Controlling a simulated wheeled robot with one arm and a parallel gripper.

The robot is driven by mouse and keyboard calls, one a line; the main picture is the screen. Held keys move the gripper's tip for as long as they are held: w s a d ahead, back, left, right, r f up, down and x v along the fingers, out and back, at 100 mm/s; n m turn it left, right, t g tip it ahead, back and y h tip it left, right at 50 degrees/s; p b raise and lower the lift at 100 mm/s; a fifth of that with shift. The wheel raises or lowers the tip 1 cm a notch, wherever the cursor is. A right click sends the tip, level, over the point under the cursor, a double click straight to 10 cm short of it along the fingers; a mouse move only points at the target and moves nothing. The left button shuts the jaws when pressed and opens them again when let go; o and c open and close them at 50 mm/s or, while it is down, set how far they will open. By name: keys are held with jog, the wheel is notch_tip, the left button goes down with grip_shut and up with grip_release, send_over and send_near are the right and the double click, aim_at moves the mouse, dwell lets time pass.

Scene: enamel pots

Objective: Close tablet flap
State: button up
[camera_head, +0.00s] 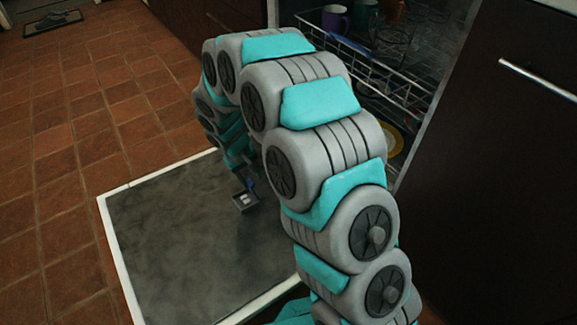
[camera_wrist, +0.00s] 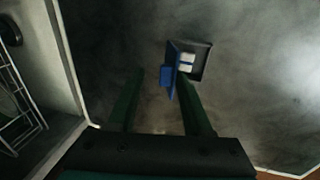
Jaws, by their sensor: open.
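The tablet flap (camera_wrist: 172,70) is a small blue lid on the lowered dishwasher door. It stands up, open, at the left side of a dark square tablet compartment (camera_wrist: 204,64). White tablet pieces (camera_wrist: 186,62) lie in the compartment. In the head view the compartment (camera_head: 247,203) shows just below my arm, with a bit of the blue flap (camera_head: 250,184) at its upper edge.
The lowered door (camera_head: 165,255) is dark with a pale rim. The dishwasher's wire rack (camera_head: 375,75) holds a purple mug (camera_head: 335,19) and other dishes. A yellow plate (camera_head: 393,140) sits lower. A dark cabinet (camera_head: 490,200) stands at right.

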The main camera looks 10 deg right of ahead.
notch_tip(320, 180, up, 10)
jog(key=d+g+y+p, duration=0.1)
jog(key=d+y+p, duration=0.1)
jog(key=d+y, duration=0.1)
jog(key=s+d+r, duration=0.2)
jog(key=s+r, duration=0.3)
jog(key=s, duration=0.3)
jog(key=s+d+r+m, duration=0.1)
jog(key=s+d+r, duration=0.1)
jog(key=s+r, duration=0.4)
jog(key=shift+s+d+g+h, duration=0.3)
jog(key=shift+s+d+g, duration=0.1)
jog(key=shift+s, duration=1)
jog(key=shift+w+a+p, duration=0.1)
jog(key=shift+p, duration=0.25)
